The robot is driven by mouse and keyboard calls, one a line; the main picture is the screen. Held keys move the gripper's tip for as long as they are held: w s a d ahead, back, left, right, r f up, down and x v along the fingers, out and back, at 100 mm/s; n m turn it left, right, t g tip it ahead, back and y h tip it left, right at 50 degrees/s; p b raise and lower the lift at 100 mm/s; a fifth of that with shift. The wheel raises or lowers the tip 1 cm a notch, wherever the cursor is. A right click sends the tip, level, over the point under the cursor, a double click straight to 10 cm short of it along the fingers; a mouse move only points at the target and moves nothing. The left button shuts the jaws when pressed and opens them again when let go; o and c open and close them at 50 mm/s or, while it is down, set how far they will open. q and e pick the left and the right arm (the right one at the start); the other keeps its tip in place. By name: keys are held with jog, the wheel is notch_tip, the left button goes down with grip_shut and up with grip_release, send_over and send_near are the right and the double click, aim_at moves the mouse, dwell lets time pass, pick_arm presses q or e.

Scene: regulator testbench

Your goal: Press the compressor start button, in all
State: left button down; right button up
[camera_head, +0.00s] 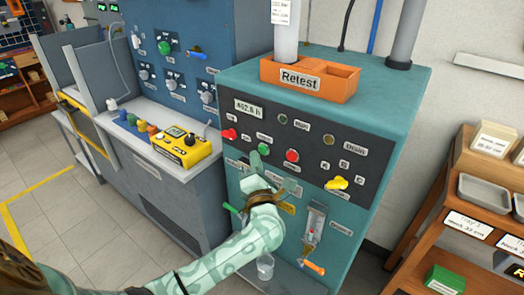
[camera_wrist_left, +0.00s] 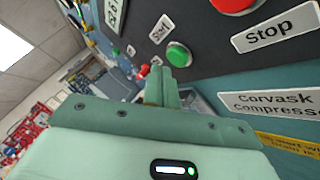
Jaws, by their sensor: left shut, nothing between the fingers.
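The teal compressor cabinet (camera_head: 392,100) has a dark front panel with a green start button (camera_head: 264,149) under a small label. In the left wrist view the green button (camera_wrist_left: 178,55) stands beside a label reading "Start". A red stop button (camera_head: 291,156) is to its right; it also shows in the wrist view (camera_wrist_left: 232,4), labelled "Stop". My left gripper (camera_head: 256,160) is shut and empty, its fingertips close to the green button, just below and left of it. In the wrist view the fingertips (camera_wrist_left: 153,62) are just left of the button; contact cannot be told. My right gripper is out of view.
An orange "Retest" tray (camera_head: 340,90) sits on the cabinet. Another red knob (camera_head: 229,134) and a yellow knob (camera_head: 337,183) are on its front. A clear cup (camera_head: 265,267) stands below my wrist. A yellow device (camera_head: 182,148) lies on the left bench. Wooden shelves stand right.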

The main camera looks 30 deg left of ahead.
pick_arm(q)
jog(key=shift+w, duration=0.4)
jog(key=shift+w, duration=0.45)
dwell(0.7)
dwell(0.4)
jog(key=shift+s+p, duration=0.35)
jog(key=shift+s, duration=0.55)
